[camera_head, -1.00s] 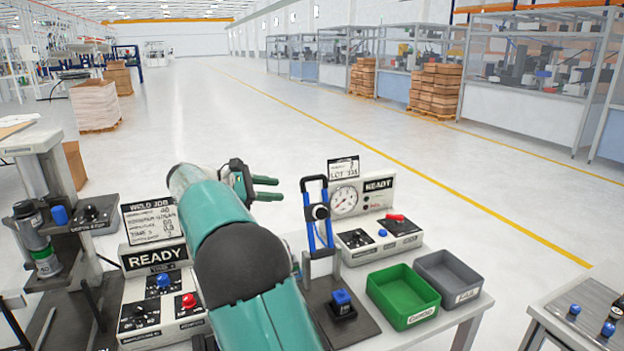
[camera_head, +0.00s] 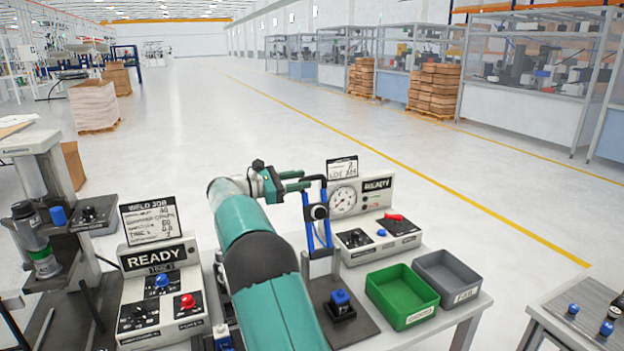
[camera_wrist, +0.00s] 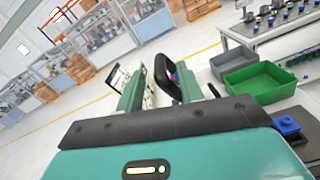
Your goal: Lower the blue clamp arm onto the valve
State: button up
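The blue clamp arm (camera_head: 309,222) stands upright, with two blue side bars and a black crossbar on top. The valve (camera_head: 341,298), with a blue top and a dark base, sits on the dark plate (camera_head: 362,325) in front of it. The valve's blue top also shows at the lower right of the wrist view (camera_wrist: 286,124). My gripper (camera_head: 303,180) is open, its fingertips at the left of the clamp arm's top. In the wrist view the clamp's black crossbar (camera_wrist: 166,78) shows between the two green fingers; I cannot tell whether they touch it.
A gauge panel (camera_head: 378,184) and a control box (camera_head: 402,234) stand behind the clamp. A green bin (camera_head: 391,309) and a grey bin (camera_head: 458,291) lie to the right of the valve. A READY panel (camera_head: 153,256) with buttons stands at the left.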

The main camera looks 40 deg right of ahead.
jog(key=x, duration=0.4)
jog(key=shift+d, duration=0.15)
jog(key=shift+s, duration=0.1)
grip_shut()
jog(key=shift+r, duration=0.1)
jog(key=shift+s, duration=0.2)
